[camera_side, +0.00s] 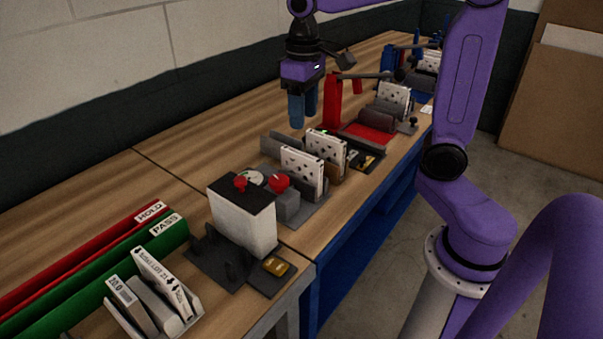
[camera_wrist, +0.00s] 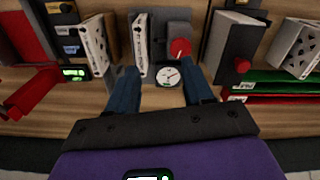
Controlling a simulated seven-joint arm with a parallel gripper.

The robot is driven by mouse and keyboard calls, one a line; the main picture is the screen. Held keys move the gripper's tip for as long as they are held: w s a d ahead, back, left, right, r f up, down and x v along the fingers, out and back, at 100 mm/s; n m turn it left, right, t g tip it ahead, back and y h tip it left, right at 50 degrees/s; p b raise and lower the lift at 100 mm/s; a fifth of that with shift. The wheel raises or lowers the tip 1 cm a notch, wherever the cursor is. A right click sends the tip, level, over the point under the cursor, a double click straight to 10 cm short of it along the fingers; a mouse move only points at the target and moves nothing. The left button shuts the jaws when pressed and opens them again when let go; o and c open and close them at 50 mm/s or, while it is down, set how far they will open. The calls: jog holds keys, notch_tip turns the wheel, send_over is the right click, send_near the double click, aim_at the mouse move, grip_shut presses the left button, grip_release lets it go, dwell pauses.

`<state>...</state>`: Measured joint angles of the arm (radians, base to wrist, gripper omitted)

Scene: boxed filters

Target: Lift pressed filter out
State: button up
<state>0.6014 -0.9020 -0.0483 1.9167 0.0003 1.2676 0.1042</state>
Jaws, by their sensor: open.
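A white filter (camera_side: 302,172) with dark spots stands upright in the grey gauge station, beside a grey block with a red knob (camera_side: 280,183) and a round dial. In the wrist view this filter (camera_wrist: 139,45) is seen nearly edge-on, left of the red knob (camera_wrist: 180,48) and above the dial gauge (camera_wrist: 168,76). A second spotted white filter (camera_side: 328,150) stands upright just behind it in the side view. My gripper (camera_side: 303,112) is open and empty, fingers down, above and behind the stations. In the wrist view its blue fingers (camera_wrist: 160,80) appear either side of the dial.
A white box with a black top and red knob (camera_side: 245,222) stands nearer the side camera. A red post (camera_side: 332,100) with a dark lever stands behind. Green PASS (camera_side: 165,232) and red HOLD (camera_side: 148,214) channels lie at left, beside a rack of labelled filters (camera_side: 160,280).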

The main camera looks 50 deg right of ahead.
aim_at(301, 154)
jog(key=w+d+r+m, duration=0.2)
jog(key=w+d, duration=0.1)
jog(key=d, duration=0.1)
jog(key=f, duration=1.7)
jog(key=shift+w+f, duration=0.2)
jog(key=shift+f, duration=0.15)
grip_shut()
